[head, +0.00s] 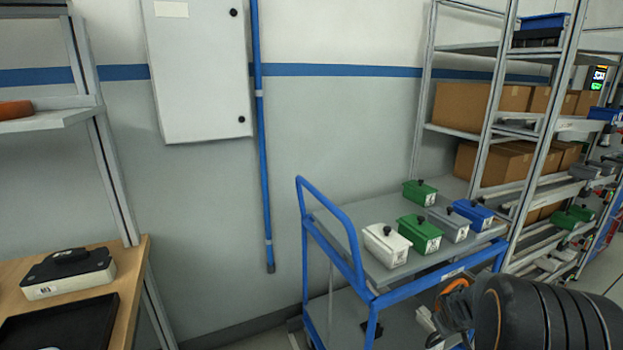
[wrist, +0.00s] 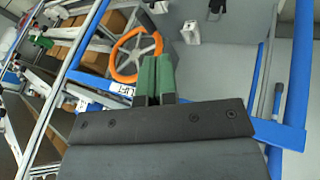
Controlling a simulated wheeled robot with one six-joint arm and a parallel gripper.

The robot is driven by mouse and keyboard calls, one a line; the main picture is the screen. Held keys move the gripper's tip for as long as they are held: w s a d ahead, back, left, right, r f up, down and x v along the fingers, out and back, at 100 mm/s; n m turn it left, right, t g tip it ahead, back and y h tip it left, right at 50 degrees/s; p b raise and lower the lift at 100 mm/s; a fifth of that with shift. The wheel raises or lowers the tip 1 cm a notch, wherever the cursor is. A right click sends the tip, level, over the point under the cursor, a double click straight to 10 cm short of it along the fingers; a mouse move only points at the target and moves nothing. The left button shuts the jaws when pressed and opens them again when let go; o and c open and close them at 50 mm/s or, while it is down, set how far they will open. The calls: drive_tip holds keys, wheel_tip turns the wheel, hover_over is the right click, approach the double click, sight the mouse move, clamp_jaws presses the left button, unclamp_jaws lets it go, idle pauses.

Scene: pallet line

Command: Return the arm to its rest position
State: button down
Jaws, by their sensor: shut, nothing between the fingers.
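My gripper (wrist: 157,62) shows in the wrist view. Its two green-faced fingers are together, with nothing between them. Beyond the fingertips are an orange ring with grey spokes (wrist: 135,55) and the blue frame of a trolley (wrist: 298,75). I cannot tell how far the fingers are from the ring. In the head view a dark ribbed part, which looks like my arm, fills the lower right corner. My fingers cannot be made out there.
A blue-framed trolley (head: 355,235) holds several small lidded boxes: green (head: 419,233), white (head: 385,245), grey and blue. A metal rack (head: 495,120) with cartons stands behind it at right. A wooden bench (head: 130,290) with a black tray (head: 60,325) is at left.

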drive_tip(key=s+a+r+y+p, duration=0.1)
drive_tip(key=s+a+r+p, duration=0.3)
drive_tip(key=a+r, duration=0.3)
drive_tip(key=s+a+r+m+g+y+p, duration=0.1)
drive_tip(key=s+a+r+y+p, duration=0.1)
drive_tip(key=s+a+r, duration=0.4)
drive_tip(key=s+a+r+y+p, duration=0.1)
drive_tip(key=s+a+r+p, duration=0.3)
drive_tip(key=a+r, duration=0.6)
drive_tip(key=shift+s+r+m+p, duration=0.4)
drive_tip(key=shift+r+p, duration=0.45)
drive_tip(key=shift+r, duration=0.1)
